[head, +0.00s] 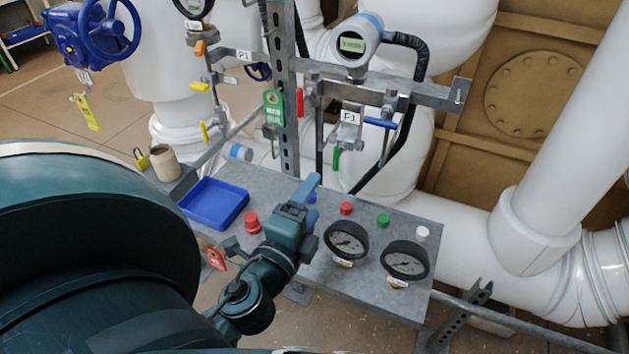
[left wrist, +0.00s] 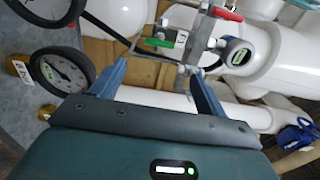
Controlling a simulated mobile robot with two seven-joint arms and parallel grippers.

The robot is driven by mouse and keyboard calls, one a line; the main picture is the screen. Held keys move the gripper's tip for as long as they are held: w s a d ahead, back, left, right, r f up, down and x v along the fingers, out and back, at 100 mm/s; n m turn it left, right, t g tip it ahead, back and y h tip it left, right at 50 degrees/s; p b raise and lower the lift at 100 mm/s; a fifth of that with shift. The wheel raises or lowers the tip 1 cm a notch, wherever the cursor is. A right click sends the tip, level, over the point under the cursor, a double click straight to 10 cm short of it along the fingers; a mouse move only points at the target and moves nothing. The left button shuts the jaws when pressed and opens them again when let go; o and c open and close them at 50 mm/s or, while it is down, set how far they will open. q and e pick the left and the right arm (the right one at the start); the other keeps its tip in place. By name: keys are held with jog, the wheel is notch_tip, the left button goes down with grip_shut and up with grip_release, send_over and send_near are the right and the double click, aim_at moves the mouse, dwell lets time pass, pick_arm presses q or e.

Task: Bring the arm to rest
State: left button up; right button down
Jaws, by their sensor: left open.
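My left arm, dark teal, comes in from the left in the head view and reaches over the grey metal bench (head: 330,284). Its left gripper (head: 312,190) has blue fingers and sits above the bench, between the blue tray and the two gauges. In the left wrist view the two blue fingers of the left gripper (left wrist: 160,70) stand wide apart with nothing held between them. My right gripper is not in view. Part of the bench is hidden behind my arm.
A blue tray (head: 214,204) and a beige cup (head: 164,162) are left of the gripper. Round gauges (head: 347,240) (head: 405,261) and several coloured caps are near it. A steel post (head: 288,90) with pipes, a blue lever (head: 380,123) and a transmitter (head: 354,43) rises behind.

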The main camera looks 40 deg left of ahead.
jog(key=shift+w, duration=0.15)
pick_arm(q)
jog(key=s+d+f+n+g+h+p, duration=0.1)
jog(key=s+d+f+n+g+h, duration=0.1)
jog(key=d+f+n, duration=0.4)
jog(key=s+d+f+n+g+h+p, duration=0.1)
jog(key=s+d+f+n+g+h, duration=0.2)
jog(key=f, duration=0.9)
jog(key=d+n+g+h, duration=0.2)
jog(key=d+n, duration=0.1)
jog(key=shift+s+d+f, duration=0.15)
jog(key=shift+s+d, duration=0.15)
jog(key=shift+s, duration=0.05)
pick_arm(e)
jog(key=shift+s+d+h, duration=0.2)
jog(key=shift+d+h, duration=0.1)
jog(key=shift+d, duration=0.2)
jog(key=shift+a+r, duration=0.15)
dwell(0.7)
